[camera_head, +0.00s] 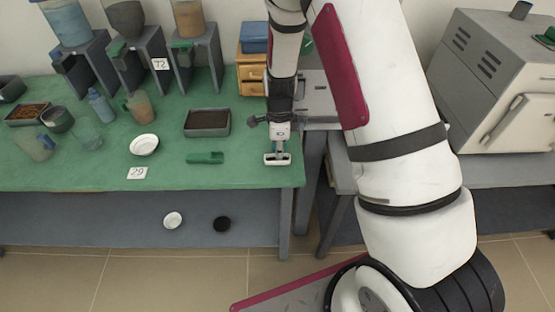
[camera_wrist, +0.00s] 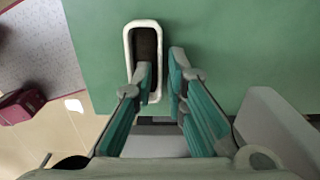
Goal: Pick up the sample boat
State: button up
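The sample boat (camera_head: 277,160) is a small, long white-rimmed dish near the front right corner of the green bench. In the wrist view the boat (camera_wrist: 127,50) has a dark inside and lies lengthwise away from me. My gripper (camera_wrist: 161,68) points down, with a gap between its fingers. The left finger overlaps the inside of the boat, and the right finger is just outside its right wall. I cannot tell whether either finger touches it. In the head view my gripper (camera_head: 279,148) is right above the boat, and its fingers are hard to make out.
The green bench top (camera_head: 240,176) is clear around the boat. A green object (camera_head: 205,158), a dark-filled tray (camera_head: 207,123) and a white bowl (camera_head: 144,145) are to the left. Small wooden drawers (camera_head: 250,75) stand behind. A grey furnace (camera_head: 500,80) is at right.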

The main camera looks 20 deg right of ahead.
jog(key=shift+f, duration=0.1)
jog(key=shift+c, duration=0.5)
grip_shut()
jog(key=shift+r, duration=0.6)
notch_tip(320, 180, up, 2)
jog(key=shift+w+r, duration=0.1)
jog(key=shift+r, duration=0.1)
jog(key=s+r, duration=0.1)
jog(key=s, duration=1.5)
jog(key=shift+a+r, duration=0.2)
jog(key=shift+r, duration=0.05)
